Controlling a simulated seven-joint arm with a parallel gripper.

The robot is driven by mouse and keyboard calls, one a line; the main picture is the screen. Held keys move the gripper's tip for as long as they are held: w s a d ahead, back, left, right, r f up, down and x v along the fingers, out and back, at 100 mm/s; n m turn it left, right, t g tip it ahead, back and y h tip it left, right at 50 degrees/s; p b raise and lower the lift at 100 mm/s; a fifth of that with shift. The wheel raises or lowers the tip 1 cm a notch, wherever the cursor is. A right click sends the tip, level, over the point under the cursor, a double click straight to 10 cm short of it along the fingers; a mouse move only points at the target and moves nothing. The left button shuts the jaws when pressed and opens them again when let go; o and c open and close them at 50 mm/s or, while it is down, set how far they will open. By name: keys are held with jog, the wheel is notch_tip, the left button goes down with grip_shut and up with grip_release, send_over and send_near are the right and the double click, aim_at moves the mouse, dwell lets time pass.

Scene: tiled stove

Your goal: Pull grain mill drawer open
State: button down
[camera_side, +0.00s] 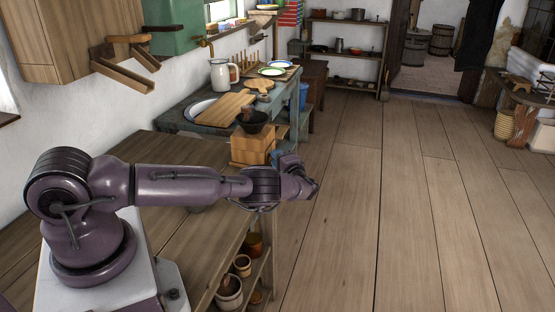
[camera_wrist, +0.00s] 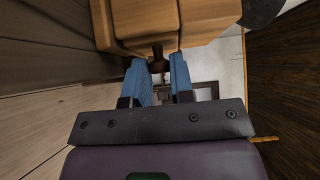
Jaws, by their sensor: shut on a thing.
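The grain mill (camera_side: 250,150) is a light wooden box with a dark bowl on top, near the far end of the wooden table. In the wrist view its wooden body (camera_wrist: 208,18) fills the top middle. The drawer front (camera_wrist: 146,18) shows there, with a small dark knob (camera_wrist: 158,62) on it. How far the drawer stands out, I cannot tell. My gripper (camera_wrist: 160,68) has blue fingers, one on each side of the knob, shut on it. In the side view my gripper (camera_side: 281,158) is at the mill's right side, partly hidden by my wrist.
The wooden table (camera_side: 165,150) lies under the mill. Behind it a blue-green bench carries a cutting board (camera_side: 222,107), a white jug (camera_side: 220,75) and plates. Pots (camera_side: 229,292) stand on a shelf below the table. The floor to the right is clear.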

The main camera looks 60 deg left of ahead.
jog(key=shift+w+d, duration=1.25)
jog(key=shift+d, duration=0.05)
jog(key=c, duration=1.3)
grip_release()
jog(key=shift+o, duration=0.2)
jog(key=d, duration=1.3)
